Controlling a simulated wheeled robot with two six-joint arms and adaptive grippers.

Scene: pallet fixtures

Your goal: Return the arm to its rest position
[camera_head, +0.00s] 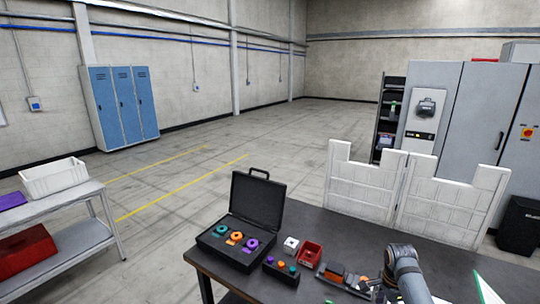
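One of my arms, grey with a dark joint, shows at the bottom right, over the dark table (445,262). It seems to be my right one. Its gripper (372,287) is small and dark, low over the table beside an orange and black part (335,273). I cannot tell whether its fingers are open or shut, or whether it touches anything. My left arm and gripper are not in view.
An open black case (258,200) holds teal, orange and purple rings. White panels (365,185) rise at the table's back. A shelf cart (60,203) stands left; the floor behind is clear.

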